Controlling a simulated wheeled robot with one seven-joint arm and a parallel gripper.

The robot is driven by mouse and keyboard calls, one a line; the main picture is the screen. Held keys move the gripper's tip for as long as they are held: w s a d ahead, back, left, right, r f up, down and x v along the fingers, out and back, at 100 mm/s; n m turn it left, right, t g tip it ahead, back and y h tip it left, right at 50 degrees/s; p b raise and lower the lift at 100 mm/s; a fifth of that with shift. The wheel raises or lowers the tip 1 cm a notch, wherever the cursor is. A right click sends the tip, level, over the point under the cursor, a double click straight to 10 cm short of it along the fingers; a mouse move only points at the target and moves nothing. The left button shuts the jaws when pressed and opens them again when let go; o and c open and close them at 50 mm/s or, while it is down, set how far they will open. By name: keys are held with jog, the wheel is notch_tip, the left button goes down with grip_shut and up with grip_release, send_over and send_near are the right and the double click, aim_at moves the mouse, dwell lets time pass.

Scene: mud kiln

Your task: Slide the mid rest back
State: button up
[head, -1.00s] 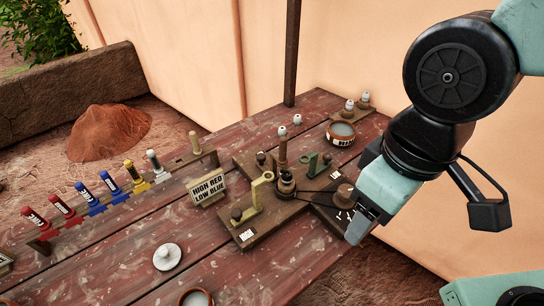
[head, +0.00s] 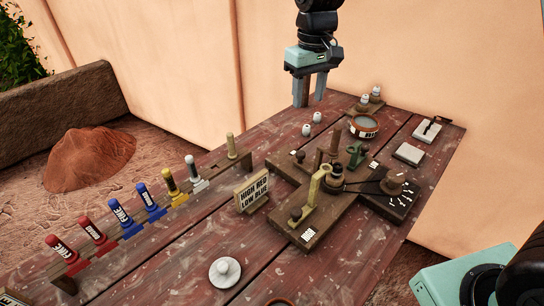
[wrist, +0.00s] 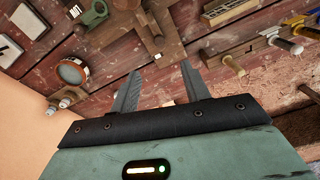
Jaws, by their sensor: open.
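A cross-shaped wooden fixture (head: 340,207) sits on the table with a dark round hub (head: 336,174) at its centre. Around the hub stand a yellow rest (head: 314,187), a brown rest (head: 333,142) and a green rest (head: 356,155). The frames do not label which is the mid rest; the brown one stands between the other two in the head view. The green rest also shows in the wrist view (wrist: 94,13). My gripper (head: 311,101) hangs fingers-down above the table's back edge, beyond the fixture. It is open and empty, apart from all rests.
A sign (head: 252,190) and a rack of coloured markers (head: 130,231) stand left. A round bowl (head: 364,127) and small white knobs (head: 371,95) are at the back right. A dial (head: 393,182) is on the fixture's right arm. A white lid (head: 225,271) lies in front.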

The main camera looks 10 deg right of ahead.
aim_at(301, 153)
jog(key=f, duration=0.6)
jog(key=f+p, duration=0.1)
jog(key=f, duration=1)
jog(key=shift+w+f+p, duration=0.3)
jog(key=shift+w+p, duration=0.1)
